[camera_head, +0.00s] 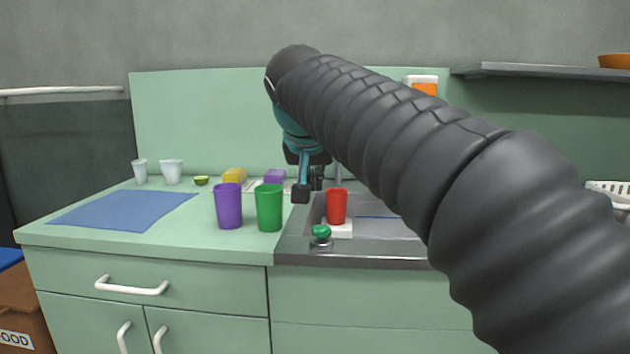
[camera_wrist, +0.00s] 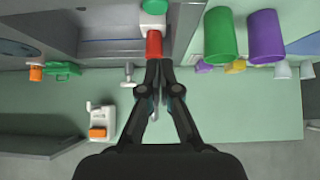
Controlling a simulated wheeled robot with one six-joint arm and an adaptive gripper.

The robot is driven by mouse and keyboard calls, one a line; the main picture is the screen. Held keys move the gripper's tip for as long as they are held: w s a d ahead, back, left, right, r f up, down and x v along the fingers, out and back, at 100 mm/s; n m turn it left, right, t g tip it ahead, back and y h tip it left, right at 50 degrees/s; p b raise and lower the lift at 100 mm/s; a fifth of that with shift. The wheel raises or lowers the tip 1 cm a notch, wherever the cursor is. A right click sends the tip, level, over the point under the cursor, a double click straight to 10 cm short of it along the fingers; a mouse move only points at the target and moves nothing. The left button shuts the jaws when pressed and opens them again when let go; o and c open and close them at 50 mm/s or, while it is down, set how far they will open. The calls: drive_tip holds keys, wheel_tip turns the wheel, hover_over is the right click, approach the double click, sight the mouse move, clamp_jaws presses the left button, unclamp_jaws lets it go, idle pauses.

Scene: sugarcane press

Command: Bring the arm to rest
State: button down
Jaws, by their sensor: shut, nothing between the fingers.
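My gripper (camera_head: 302,194) hangs at the end of my arm, over the left side of the sink, between the green cup and the red cup in the head view. In the wrist view my gripper (camera_wrist: 158,66) has its fingertips together with nothing between them. My dark ribbed arm crosses the right half of the head view and hides part of the sink and the wall. The red cup (camera_head: 336,208) stands on a white block in the sink. In the wrist view the red cup (camera_wrist: 154,44) appears just beyond the fingertips; contact cannot be told.
A green cup (camera_head: 269,208) and a purple cup (camera_head: 228,206) stand on the counter left of the sink (camera_head: 384,254). A blue mat (camera_head: 122,210) lies farther left, bare. White cups (camera_head: 171,172) and sponges (camera_head: 234,174) are behind. A shelf (camera_head: 540,71) is at upper right.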

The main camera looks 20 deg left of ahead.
idle(0.7)
drive_tip(key=s+d+f+n+g, duration=0.1)
drive_tip(key=s+d+f+n, duration=0.15)
drive_tip(key=f, duration=0.45)
drive_tip(key=s+d+f+n+g, duration=0.1)
drive_tip(key=s+d+f+g, duration=0.1)
drive_tip(key=d+f, duration=0.35)
drive_tip(key=s+d+f+m, duration=0.2)
drive_tip(key=s+d+f, duration=0.3)
drive_tip(key=d, duration=0.4)
drive_tip(key=s+d+f+m+h, duration=0.1)
drive_tip(key=s+d+f+m, duration=0.1)
drive_tip(key=s+d+f, duration=0.3)
drive_tip(key=s+d+f+m, duration=0.2)
drive_tip(key=s+d+f, duration=0.3)
drive_tip(key=s+d, duration=0.4)
drive_tip(key=shift+d+f+h, duration=0.2)
drive_tip(key=shift+d+h, duration=0.2)
drive_tip(key=shift+d, duration=1.95)
